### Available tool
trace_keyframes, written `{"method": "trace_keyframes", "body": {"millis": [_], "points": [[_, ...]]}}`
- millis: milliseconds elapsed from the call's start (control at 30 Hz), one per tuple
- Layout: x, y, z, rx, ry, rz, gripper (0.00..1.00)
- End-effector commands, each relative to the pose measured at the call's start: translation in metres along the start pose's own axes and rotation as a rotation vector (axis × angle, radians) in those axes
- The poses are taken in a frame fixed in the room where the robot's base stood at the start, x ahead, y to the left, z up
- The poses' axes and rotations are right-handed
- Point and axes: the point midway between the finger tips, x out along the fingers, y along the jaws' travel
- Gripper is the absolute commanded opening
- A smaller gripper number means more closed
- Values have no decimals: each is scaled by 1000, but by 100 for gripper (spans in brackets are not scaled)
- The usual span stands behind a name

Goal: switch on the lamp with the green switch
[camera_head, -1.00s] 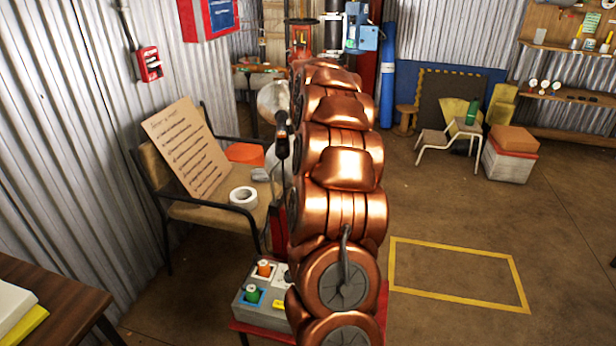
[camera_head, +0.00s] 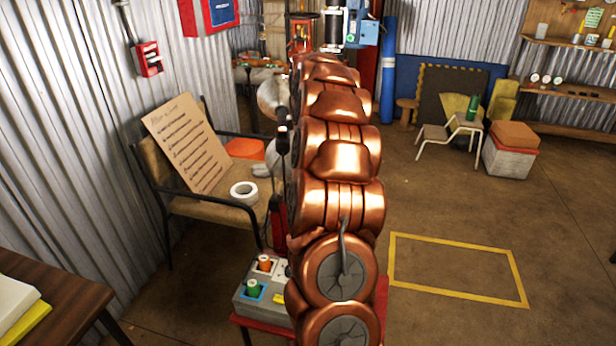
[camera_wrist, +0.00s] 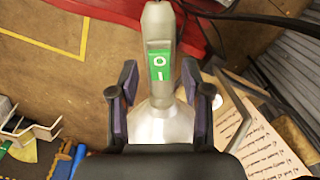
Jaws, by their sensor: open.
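The lamp (camera_wrist: 165,127) is pale grey metal with a flared shade and a narrow neck. On its neck is a green rocker switch (camera_wrist: 159,66) marked with a circle and a bar. My gripper (camera_wrist: 162,92) is open in the wrist view. Its two dark fingers stand on either side of the lamp's neck, and the switch shows just beyond their tips. I cannot tell whether the fingers touch the lamp. In the head view the shade (camera_head: 270,96) shows left of my copper arm, which hides much of the lamp.
A grey control box (camera_head: 256,303) with green and orange knobs sits on a red stand. A chair (camera_head: 213,210) at left holds a written cardboard sheet (camera_head: 187,145) and a white tape roll (camera_head: 244,193). The floor around the yellow outline (camera_head: 458,297) is clear.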

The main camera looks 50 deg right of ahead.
Motion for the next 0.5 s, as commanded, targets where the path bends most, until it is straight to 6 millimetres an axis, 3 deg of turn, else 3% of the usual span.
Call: {"method": "trace_keyframes", "body": {"millis": [167,500], "points": [[-9,0,-1,0,2,0,48],[-58,0,-1,0,3,1,48]]}}
